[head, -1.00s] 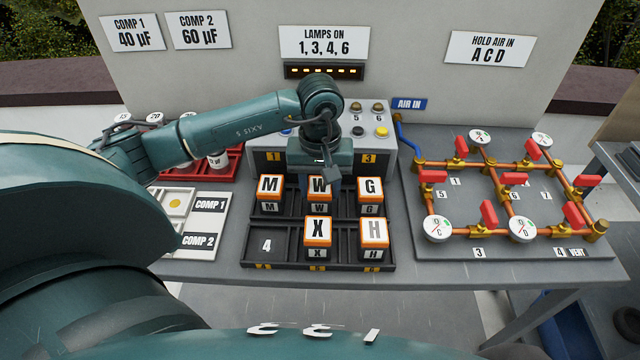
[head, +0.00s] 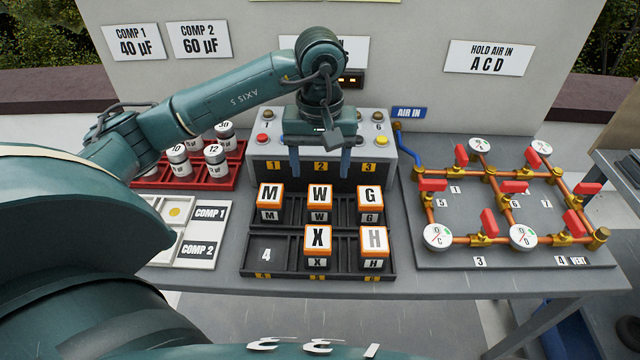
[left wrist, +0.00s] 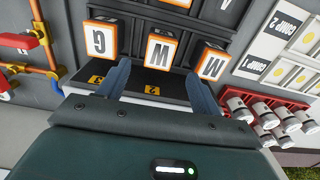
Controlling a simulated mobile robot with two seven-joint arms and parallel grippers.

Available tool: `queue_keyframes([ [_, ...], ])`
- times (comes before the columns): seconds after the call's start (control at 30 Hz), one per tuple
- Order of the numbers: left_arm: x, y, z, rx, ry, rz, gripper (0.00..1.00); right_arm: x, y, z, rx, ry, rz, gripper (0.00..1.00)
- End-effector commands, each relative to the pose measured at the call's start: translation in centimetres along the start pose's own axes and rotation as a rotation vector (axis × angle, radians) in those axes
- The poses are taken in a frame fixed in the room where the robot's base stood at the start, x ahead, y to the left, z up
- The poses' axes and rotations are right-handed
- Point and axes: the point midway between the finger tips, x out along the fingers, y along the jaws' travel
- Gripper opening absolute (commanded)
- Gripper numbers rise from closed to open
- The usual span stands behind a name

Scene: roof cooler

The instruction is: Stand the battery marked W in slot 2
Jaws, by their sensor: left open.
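The battery marked W (head: 318,196), orange and white, stands upright in the middle slot of the tray's back row, in line with the yellow label 2 (head: 321,167). It also shows in the left wrist view (left wrist: 160,51), between the G and M batteries. My left gripper (head: 320,168) is open and empty, its blue fingers apart above and behind W. In the left wrist view the open fingers (left wrist: 160,80) point toward W without touching it. The slot's floor is hidden under the battery. My right gripper is not in view.
Battery M (head: 270,195) and battery G (head: 370,196) flank W. Batteries X (head: 318,238) and H (head: 374,240) stand in the front row. Slot 4 (head: 267,256) is empty. A red rack of capacitors (head: 238,172) stands left, a pipe board (head: 470,215) right.

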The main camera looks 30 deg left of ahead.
Motion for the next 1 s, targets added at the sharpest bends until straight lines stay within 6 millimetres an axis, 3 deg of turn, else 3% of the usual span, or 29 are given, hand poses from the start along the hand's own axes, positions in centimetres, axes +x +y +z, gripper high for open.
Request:
queue_keyframes([
  [0.1, -2.2, 0.1, -0.1, 0.001, 0.004, 0.003, 0.65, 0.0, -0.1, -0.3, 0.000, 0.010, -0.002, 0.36],
  [0.3, -4.0, 0.0, 0.0, 0.001, 0.000, 0.000, 0.65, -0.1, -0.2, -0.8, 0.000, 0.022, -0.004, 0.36],
  [1.0, -4.2, 0.0, 0.0, 0.001, -0.001, 0.000, 0.65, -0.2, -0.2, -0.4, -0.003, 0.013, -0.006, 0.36],
])
